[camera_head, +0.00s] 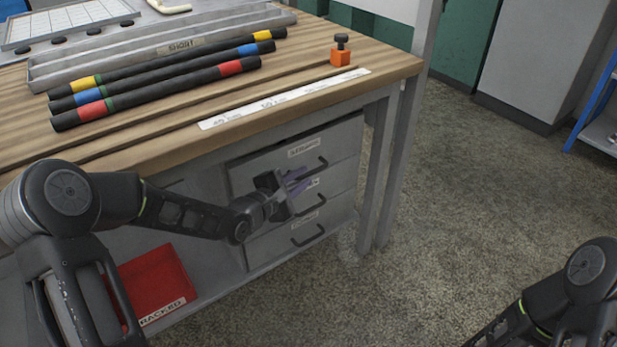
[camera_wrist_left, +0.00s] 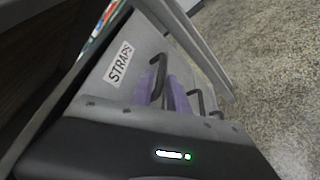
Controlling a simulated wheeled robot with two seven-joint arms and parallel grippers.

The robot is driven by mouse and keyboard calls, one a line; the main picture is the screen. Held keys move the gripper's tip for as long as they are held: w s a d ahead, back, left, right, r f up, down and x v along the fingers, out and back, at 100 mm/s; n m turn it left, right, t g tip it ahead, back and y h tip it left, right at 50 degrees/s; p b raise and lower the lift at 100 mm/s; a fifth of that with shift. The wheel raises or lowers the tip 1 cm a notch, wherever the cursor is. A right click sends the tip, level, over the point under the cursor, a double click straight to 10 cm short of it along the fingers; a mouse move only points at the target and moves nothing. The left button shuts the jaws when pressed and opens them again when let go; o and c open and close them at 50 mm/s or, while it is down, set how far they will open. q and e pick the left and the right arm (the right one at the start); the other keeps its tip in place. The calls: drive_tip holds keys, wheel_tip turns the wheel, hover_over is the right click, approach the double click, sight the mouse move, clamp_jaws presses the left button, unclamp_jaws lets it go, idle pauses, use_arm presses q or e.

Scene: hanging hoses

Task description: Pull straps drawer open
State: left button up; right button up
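The straps drawer (camera_head: 265,168) is the top one of a stack of grey drawers under the workbench. Its STRAPS label (camera_wrist_left: 119,64) reads clearly in the left wrist view. Its dark bar handle (camera_wrist_left: 158,77) stands out from the front. My left gripper (camera_head: 297,184) is in front of the drawer, at the handle. In the wrist view its purple fingers (camera_wrist_left: 164,92) are apart, with the handle between or just beyond them; contact cannot be told. The drawer looks shut or nearly so. My right arm shows at the bottom right, its gripper outside the picture.
Two more drawers with handles (camera_head: 308,236) lie below. A red bin (camera_head: 158,283) sits on the lower shelf to the left. The wooden bench top (camera_head: 395,68) overhangs the drawers and carries hoses (camera_head: 165,92) and an orange block (camera_head: 340,57). The floor to the right is clear.

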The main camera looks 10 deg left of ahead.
use_arm(q)
drive_tip(key=shift+b+x, duration=0.4)
drive_tip(key=shift+x, duration=1.35)
drive_tip(key=shift+c, duration=0.2)
clamp_jaws()
